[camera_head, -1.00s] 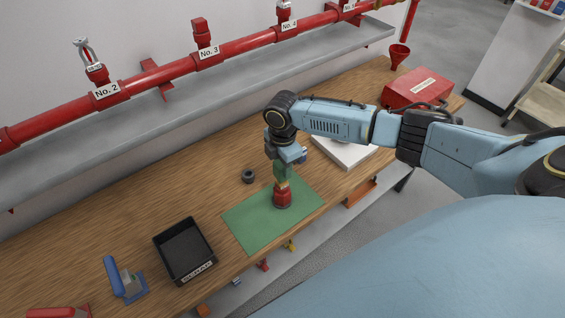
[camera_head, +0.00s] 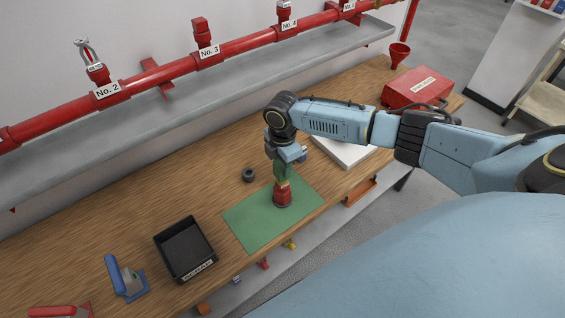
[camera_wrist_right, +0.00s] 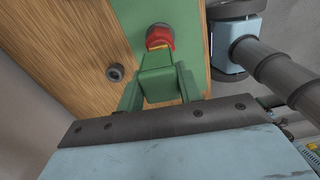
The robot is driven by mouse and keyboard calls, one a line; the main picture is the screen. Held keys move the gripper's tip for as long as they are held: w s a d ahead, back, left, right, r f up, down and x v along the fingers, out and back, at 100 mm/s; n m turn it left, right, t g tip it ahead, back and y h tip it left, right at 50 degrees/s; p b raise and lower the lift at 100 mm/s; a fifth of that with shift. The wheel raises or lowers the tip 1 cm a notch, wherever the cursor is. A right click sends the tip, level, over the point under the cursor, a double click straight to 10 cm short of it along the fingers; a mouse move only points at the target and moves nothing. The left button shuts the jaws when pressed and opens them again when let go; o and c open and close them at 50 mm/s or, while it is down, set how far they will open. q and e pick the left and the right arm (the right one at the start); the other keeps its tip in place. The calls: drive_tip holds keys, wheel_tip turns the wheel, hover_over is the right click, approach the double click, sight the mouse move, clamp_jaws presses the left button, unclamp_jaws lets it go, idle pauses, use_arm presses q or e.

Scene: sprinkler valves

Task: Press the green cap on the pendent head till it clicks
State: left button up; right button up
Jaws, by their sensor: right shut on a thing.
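My right gripper (camera_head: 281,165) points straight down over the green mat (camera_head: 247,222). In the right wrist view, its green fingers (camera_wrist_right: 160,92) are closed on a green block (camera_wrist_right: 160,72). I cannot tell whether this block is the green cap. Below it, in the head view, a short brass-coloured part (camera_head: 283,184) sits above a red fitting (camera_head: 283,197), which stands upright on the mat. The fitting also shows just beyond the block in the right wrist view (camera_wrist_right: 159,37). Contact between block and brass-coloured part is too small to judge. My left gripper is not in view.
A dark ring (camera_head: 249,175) lies on the bench (camera_head: 214,186) behind the mat. A black tray (camera_head: 160,243) and a blue tool (camera_head: 115,272) are to the left. A red box (camera_head: 417,88) is at the far right. A red pipe (camera_head: 240,42) runs above a grey shelf (camera_head: 120,140).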

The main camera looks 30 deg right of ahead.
drive_tip(key=shift+f+b, duration=0.6)
drive_tip(key=shift+f, duration=0.65)
drive_tip(key=o, duration=1.1)
wheel_tip(320, 180, up, 3)
drive_tip(key=p, duration=0.2)
drive_tip(key=shift+f+p, duration=0.1)
drive_tip(key=shift+p, duration=0.3)
drive_tip(key=shift+r+p, duration=0.85)
drive_tip(key=shift+r, duration=1.8)
